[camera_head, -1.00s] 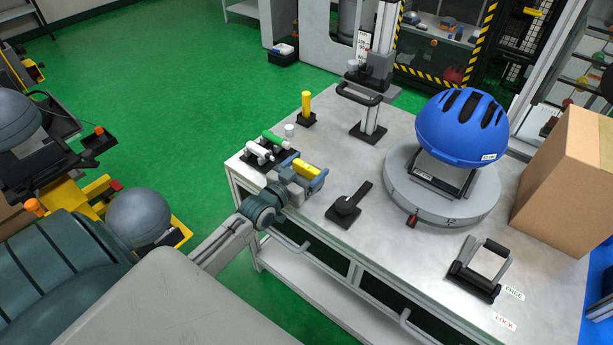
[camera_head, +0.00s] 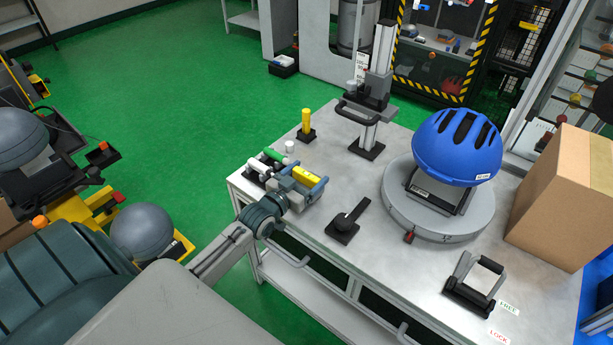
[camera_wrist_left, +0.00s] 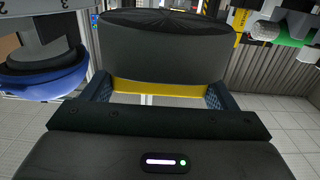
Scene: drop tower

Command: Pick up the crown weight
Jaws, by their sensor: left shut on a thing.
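My left gripper (camera_head: 304,186) is over the near left corner of the table, with its blue-tipped fingers on either side of a yellow block, which I take for the crown weight (camera_head: 307,176). It is shut on this block. In the left wrist view the yellow part (camera_wrist_left: 160,90) spans between the two fingers, with a wide dark grey body in front that hides much of it. Whether the block touches the table is hidden by the gripper. My right gripper is not in view.
Beside the gripper are a white cylinder (camera_head: 259,166) and a green cylinder (camera_head: 273,154) on a black holder. A yellow post (camera_head: 306,121), a black lever (camera_head: 346,221), a blue helmet (camera_head: 457,145) on a round turntable (camera_head: 405,205) and a cardboard box (camera_head: 560,200) stand on the table (camera_head: 300,225).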

